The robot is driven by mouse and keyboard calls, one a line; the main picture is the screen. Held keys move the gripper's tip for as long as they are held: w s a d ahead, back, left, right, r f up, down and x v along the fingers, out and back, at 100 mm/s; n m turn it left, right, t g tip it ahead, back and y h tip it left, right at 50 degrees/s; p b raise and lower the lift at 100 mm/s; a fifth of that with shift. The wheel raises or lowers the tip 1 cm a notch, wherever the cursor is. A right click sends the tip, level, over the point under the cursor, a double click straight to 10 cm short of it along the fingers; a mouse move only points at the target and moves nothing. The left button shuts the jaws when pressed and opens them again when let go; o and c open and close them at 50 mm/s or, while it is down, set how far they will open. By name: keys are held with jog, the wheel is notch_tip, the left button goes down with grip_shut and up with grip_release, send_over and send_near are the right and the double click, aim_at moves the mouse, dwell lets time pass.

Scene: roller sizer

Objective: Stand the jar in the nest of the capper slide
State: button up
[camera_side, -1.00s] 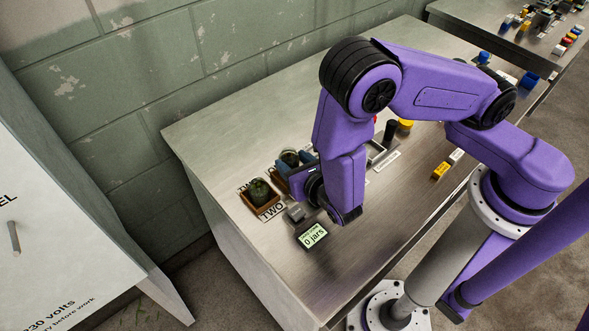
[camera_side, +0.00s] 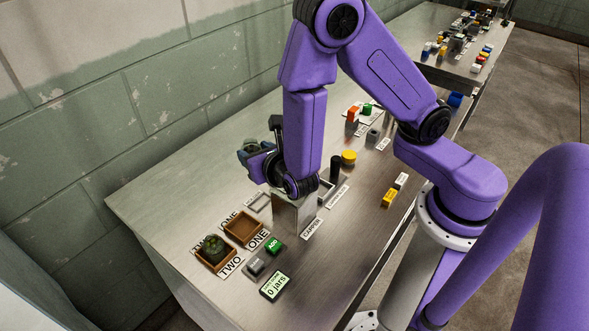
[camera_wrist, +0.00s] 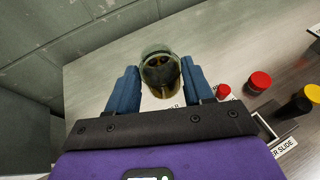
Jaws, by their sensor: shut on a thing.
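The jar (camera_wrist: 160,72) is dark and greenish with a clear upper part. My gripper (camera_wrist: 160,84) is shut on it, with one blue finger on each side. In the side view my gripper (camera_side: 256,150) is raised above the table with the jar, which is partly hidden there. The capper slide (camera_side: 326,188) is a grey framed piece to the right of my wrist, partly hidden by my arm. Its label and edge show at the lower right of the wrist view (camera_wrist: 266,130). I cannot make out its nest clearly.
A brown tray marked ONE (camera_side: 243,229) is empty. The tray marked TWO (camera_side: 216,268) holds another dark jar (camera_side: 214,248). A metal capper block (camera_side: 294,213), a black post (camera_side: 335,167) and a yellow round piece (camera_side: 348,157) stand near the slide. The table's back left is clear.

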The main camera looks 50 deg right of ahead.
jog(key=s+d+r+m+g+h, duration=0.15)
jog(key=d+m+g+h, duration=0.25)
jog(key=d, duration=0.5)
jog(key=s+d+m+g+h, duration=0.3)
jog(key=d+m, duration=0.2)
jog(key=d, duration=0.5)
jog(key=s+d+f+m+g+h, duration=0.1)
jog(key=s+d+m+g, duration=0.1)
jog(key=s+m+g, duration=0.6)
jog(key=shift+n+g, duration=0.3)
jog(key=w+d+f, duration=0.1)
jog(key=w+f, duration=0.2)
jog(key=w, duration=0.1)
jog(key=w+d+f, duration=0.1)
jog(key=w+f, duration=0.2)
jog(key=w, duration=0.1)
jog(key=w+d+f, duration=0.2)
jog(key=w+f, duration=0.1)
jog(key=w, duration=0.1)
jog(key=shift+d+f, duration=0.1)
jog(key=shift+f, duration=0.15)
jog(key=shift+w+f, duration=0.2)
jog(key=shift+f, duration=1.6)
jog(key=shift+f, duration=0.1)
